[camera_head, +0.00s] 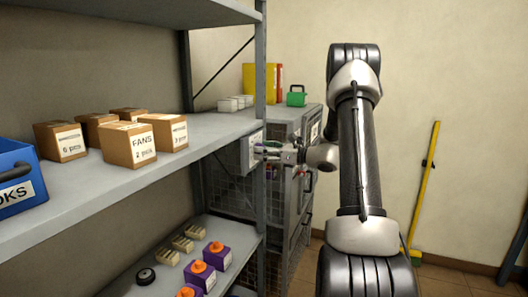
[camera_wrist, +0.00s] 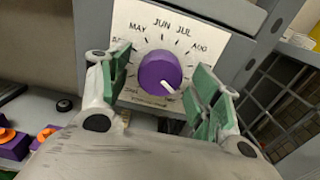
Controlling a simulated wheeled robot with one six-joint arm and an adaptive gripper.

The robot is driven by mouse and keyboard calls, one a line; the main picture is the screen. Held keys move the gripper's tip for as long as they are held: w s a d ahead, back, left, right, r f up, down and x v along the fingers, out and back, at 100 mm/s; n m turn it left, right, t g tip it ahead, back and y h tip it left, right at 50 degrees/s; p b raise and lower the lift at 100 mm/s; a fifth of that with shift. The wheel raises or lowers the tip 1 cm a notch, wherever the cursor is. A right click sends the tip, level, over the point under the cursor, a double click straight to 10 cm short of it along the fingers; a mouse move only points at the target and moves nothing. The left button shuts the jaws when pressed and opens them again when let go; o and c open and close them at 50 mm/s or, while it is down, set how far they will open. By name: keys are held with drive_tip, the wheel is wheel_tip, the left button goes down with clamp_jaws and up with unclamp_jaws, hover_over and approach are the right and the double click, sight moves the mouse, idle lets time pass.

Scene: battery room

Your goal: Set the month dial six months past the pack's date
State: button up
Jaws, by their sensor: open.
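The month dial is a purple round knob (camera_wrist: 160,70) on a white plate (camera_wrist: 212,42) fixed to the end of the shelf rack. MAY, JUN, JUL and AUG are readable along its top; the lower and side labels are partly hidden by my fingers or too blurred to read. The knob's white pointer line points down and to the right. My gripper (camera_wrist: 158,72) is open, with one green-padded finger on each side of the knob and gaps showing. In the head view my gripper (camera_head: 284,154) is in front of the plate (camera_head: 251,150). I cannot read any pack's date.
Purple blocks with orange tops (camera_head: 216,254) stand on the lower shelf (camera_head: 240,236) beside a black round object (camera_head: 145,276). Cardboard boxes (camera_head: 130,144) stand on the upper shelf. A grey mesh cabinet (camera_head: 292,122) is behind my gripper.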

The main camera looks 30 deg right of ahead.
drive_tip(key=c, duration=1)
drive_tip(key=n, duration=0.5)
drive_tip(key=o, duration=1)
drive_tip(key=shift+d, duration=0.1)
drive_tip(key=v, duration=1.2)
